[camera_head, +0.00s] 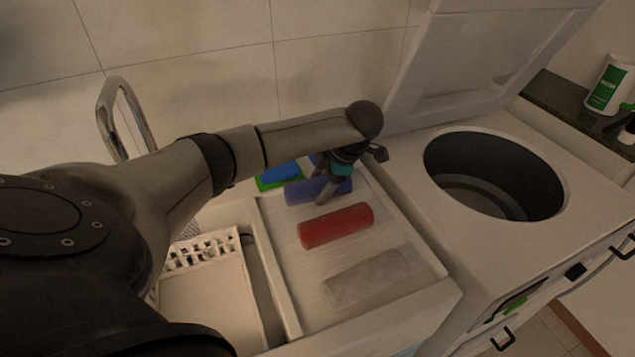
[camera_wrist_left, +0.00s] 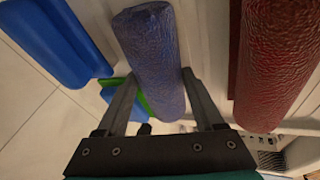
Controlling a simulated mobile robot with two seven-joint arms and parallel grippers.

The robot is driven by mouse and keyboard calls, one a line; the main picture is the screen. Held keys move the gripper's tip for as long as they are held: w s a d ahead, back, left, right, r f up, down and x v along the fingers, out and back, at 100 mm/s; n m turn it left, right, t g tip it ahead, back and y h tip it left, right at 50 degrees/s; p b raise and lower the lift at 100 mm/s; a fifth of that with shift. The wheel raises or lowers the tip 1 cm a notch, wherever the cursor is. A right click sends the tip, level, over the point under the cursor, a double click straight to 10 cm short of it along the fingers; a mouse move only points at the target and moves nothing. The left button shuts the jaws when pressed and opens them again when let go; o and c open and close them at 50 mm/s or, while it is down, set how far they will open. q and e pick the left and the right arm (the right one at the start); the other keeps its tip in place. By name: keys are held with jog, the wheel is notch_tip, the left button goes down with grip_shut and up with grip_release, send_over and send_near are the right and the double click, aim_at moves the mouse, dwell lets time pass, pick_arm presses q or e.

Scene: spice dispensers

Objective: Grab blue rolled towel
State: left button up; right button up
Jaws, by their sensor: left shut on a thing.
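The blue rolled towel (camera_head: 302,192) lies at the far end of the white tray, behind the red rolled towel (camera_head: 336,225). My left gripper (camera_head: 325,192) reaches down over it. In the left wrist view the blue rolled towel (camera_wrist_left: 150,55) lies between the two fingers of my left gripper (camera_wrist_left: 155,95), which is shut on it. The red rolled towel (camera_wrist_left: 278,60) lies to the right there, apart from the fingers. My right gripper is not in view.
A grey-white rolled towel (camera_head: 366,278) lies nearest in the tray (camera_head: 408,232). Blue and green items (camera_head: 280,177) sit behind the tray. A white basket (camera_head: 205,250) stands left. An open top-loading washer (camera_head: 495,175) with raised lid (camera_head: 480,60) is right.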

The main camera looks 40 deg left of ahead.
pick_arm(q)
jog(key=shift+c, duration=0.3)
jog(key=shift+r, duration=0.15)
jog(key=shift+r, duration=0.2)
notch_tip(320, 180, up, 11)
jog(key=shift+r+p, duration=0.1)
jog(key=shift+p, duration=0.75)
notch_tip(320, 180, up, 7)
jog(key=p, duration=0.3)
send_over(320, 181)
jog(key=shift+r, duration=0.6)
